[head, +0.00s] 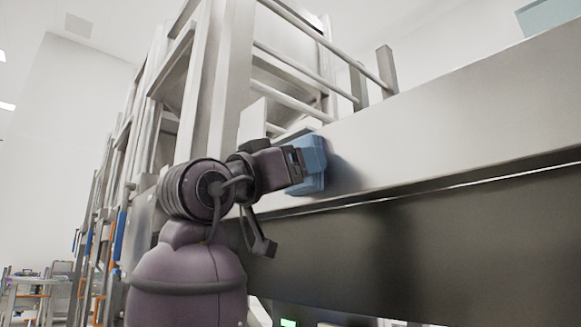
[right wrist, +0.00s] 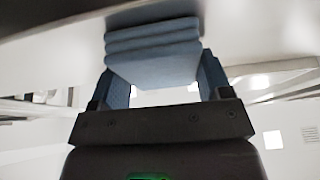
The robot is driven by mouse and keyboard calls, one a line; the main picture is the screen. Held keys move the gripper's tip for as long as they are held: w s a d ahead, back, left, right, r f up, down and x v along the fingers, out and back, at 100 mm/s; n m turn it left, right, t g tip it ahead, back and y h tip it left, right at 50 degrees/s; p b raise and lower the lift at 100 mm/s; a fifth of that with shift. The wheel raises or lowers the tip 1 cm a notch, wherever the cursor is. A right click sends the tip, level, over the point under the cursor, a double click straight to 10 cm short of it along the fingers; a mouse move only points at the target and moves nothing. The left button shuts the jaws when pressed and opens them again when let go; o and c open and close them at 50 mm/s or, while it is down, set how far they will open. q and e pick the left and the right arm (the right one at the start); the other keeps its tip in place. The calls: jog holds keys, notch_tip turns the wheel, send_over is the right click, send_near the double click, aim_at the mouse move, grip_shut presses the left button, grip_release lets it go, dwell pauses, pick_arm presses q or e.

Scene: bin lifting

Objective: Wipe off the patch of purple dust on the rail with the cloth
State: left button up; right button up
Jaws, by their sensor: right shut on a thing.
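A blue folded cloth (head: 314,160) is against the face of the wide pale metal rail (head: 450,115) in the head view. My right gripper (head: 299,164) is shut on it, and its arm rises from the lower left. In the right wrist view, the thick folded cloth (right wrist: 153,52) sits between the two blue fingers of my right gripper (right wrist: 160,78). Its far end meets the pale rail surface, though exact contact is hard to tell. I see no purple dust on the visible rail; the part behind the cloth is hidden. My left gripper is not in view.
A metal frame with bars (head: 300,60) stands above and behind the rail. A dark panel (head: 400,240) lies below it. Tall pale posts (head: 222,80) stand at left. The rail face right of the cloth is clear.

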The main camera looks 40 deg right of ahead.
jog(key=shift+s+d, duration=0.15)
jog(key=shift+s, duration=1.45)
jog(key=shift+w, duration=2)
jog(key=shift+s+a, duration=0.2)
jog(key=shift+a, duration=2.75)
jog(key=shift+a, duration=0.1)
